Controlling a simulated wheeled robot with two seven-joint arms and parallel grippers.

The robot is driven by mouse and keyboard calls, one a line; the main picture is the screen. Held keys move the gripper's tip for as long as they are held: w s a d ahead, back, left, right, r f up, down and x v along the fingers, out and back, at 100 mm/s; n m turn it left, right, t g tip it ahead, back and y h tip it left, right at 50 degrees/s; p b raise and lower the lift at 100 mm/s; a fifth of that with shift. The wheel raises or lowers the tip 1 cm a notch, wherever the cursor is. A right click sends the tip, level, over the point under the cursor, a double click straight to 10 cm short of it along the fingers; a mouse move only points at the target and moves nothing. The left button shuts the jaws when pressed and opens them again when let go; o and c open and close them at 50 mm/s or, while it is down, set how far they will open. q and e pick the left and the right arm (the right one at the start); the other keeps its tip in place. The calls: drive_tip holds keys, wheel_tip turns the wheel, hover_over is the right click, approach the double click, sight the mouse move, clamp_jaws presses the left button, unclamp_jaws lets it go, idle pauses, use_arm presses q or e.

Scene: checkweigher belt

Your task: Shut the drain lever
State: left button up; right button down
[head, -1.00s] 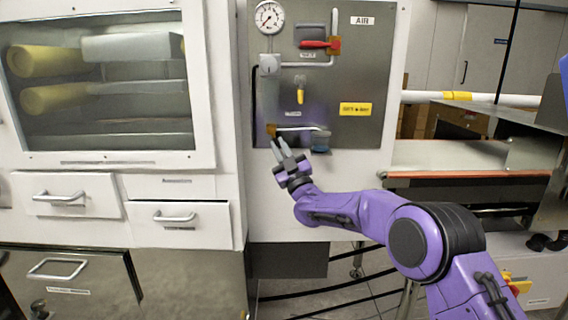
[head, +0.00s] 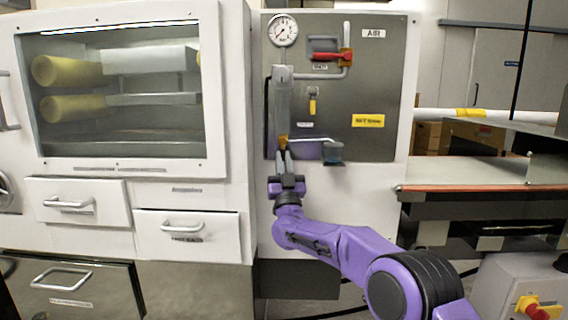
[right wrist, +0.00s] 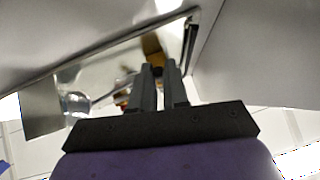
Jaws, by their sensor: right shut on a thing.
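A steel air panel (head: 385,85) stands ahead. Low on its left side is a small brass-coloured drain lever (head: 283,141), below a clear upright bowl and beside a pipe that runs right to a small blue-grey cup (head: 333,152). My right gripper (head: 285,156) points up from below, its fingers close together at the drain lever and shut on it. In the right wrist view, a brass-coloured part (right wrist: 151,45) shows just beyond the fingertips (right wrist: 158,72); the fingers hide most of what they hold. My left gripper is not in view.
A round gauge (head: 283,30), a red-handled valve (head: 328,57) and a yellow-handled lever (head: 312,106) are higher on the panel. A white cabinet (head: 238,110) stands close on the left. A belt (head: 460,172) lies on the right.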

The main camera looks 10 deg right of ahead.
drive_tip(key=c, duration=1.4)
unclamp_jaws()
drive_tip(key=v, duration=1)
drive_tip(key=shift+s+f+b, duration=0.2)
drive_tip(key=shift+b, duration=0.2)
